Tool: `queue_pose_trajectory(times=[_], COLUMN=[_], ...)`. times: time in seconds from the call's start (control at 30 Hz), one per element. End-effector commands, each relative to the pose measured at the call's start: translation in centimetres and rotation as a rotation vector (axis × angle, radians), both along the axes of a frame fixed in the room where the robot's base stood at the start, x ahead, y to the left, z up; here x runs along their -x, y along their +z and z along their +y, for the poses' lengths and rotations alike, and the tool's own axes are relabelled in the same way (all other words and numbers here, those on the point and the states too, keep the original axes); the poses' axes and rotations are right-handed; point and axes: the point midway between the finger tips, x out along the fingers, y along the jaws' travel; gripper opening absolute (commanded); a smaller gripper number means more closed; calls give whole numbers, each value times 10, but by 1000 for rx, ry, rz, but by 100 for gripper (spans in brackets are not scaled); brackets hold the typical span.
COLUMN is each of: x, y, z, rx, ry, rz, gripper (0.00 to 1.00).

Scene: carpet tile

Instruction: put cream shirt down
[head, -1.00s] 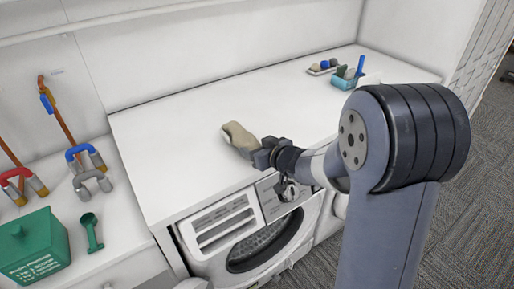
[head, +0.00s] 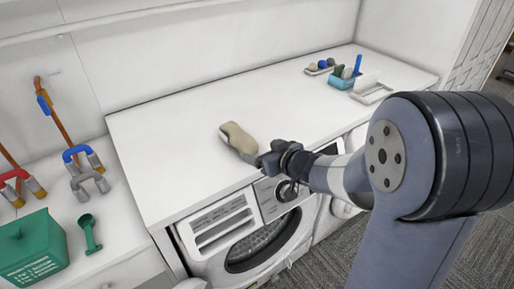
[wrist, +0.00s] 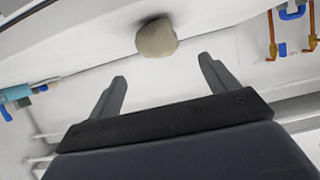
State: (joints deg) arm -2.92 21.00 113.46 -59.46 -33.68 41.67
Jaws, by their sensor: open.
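The cream shirt (head: 238,139) is a small folded or bunched bundle lying on the white counter (head: 190,130), close to its front edge above the washing machine. My gripper (head: 258,158) is just to the front and right of it in the head view. In the wrist view the shirt (wrist: 156,38) sits beyond the fingertips, with a gap between. The two fingers of my gripper (wrist: 165,72) are spread apart with nothing between them.
A washing machine (head: 255,235) stands under the counter. At the back right are a teal caddy (head: 341,82), a small tray (head: 319,72) and a white dish (head: 371,93). A green box (head: 33,245) and scoop (head: 89,232) are at left. The counter's middle is clear.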

Motion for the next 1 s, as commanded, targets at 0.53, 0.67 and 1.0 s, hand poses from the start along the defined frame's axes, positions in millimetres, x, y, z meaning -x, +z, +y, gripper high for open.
queue_pose_trajectory(times=[0.53,0.67,1.0], x=[53,53,52], y=[27,27,21], z=[-36,-36,-36], rx=[-1,0,-3], ry=[0,1,-1], rz=[-1,0,1], gripper=[81,81,98])
